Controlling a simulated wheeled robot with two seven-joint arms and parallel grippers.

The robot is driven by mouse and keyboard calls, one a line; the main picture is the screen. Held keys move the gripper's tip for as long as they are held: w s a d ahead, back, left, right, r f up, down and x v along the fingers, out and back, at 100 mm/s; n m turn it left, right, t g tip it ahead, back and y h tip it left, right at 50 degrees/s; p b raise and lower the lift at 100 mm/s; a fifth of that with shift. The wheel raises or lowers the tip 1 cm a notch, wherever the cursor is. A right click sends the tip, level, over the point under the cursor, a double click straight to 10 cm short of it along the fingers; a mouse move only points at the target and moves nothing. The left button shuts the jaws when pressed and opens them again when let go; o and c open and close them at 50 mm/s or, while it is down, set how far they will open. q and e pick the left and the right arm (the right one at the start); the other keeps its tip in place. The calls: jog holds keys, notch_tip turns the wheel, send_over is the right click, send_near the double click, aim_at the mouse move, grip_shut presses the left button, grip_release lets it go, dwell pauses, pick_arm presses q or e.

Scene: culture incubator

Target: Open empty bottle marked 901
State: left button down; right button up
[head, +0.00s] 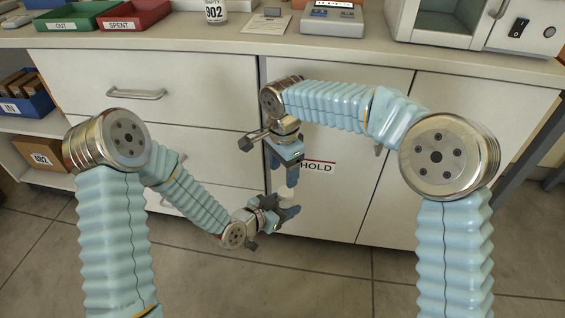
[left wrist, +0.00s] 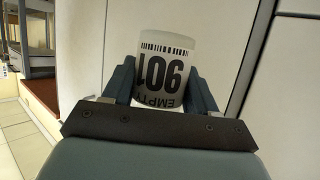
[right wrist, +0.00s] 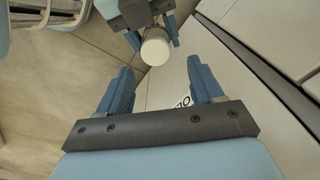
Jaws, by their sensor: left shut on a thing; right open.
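The white bottle marked EMPTY 901 (left wrist: 163,72) is between the fingers of my left gripper (head: 284,213), which is shut on it in front of the cabinet. Its label reads upside down in the left wrist view. In the right wrist view its round white top (right wrist: 155,47) faces me, with the left gripper's fingers on both sides. My right gripper (head: 286,182) is open and empty, pointing down just above the bottle. In the head view the bottle is small and mostly hidden by the grippers.
Another bottle, marked 902 (head: 215,9), stands on the counter (head: 262,47). Green OUT (head: 78,22) and red SPENT (head: 130,16) trays are at its left. A device (head: 332,20) and an incubator (head: 470,25) are at its right. A cabinet door marked HOLD (head: 330,205) is close behind my grippers.

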aim_at(282, 188)
notch_tip(282, 188, down, 6)
jog(key=shift+r, duration=0.15)
jog(key=shift+w+a, duration=0.1)
jog(key=c, duration=1.2)
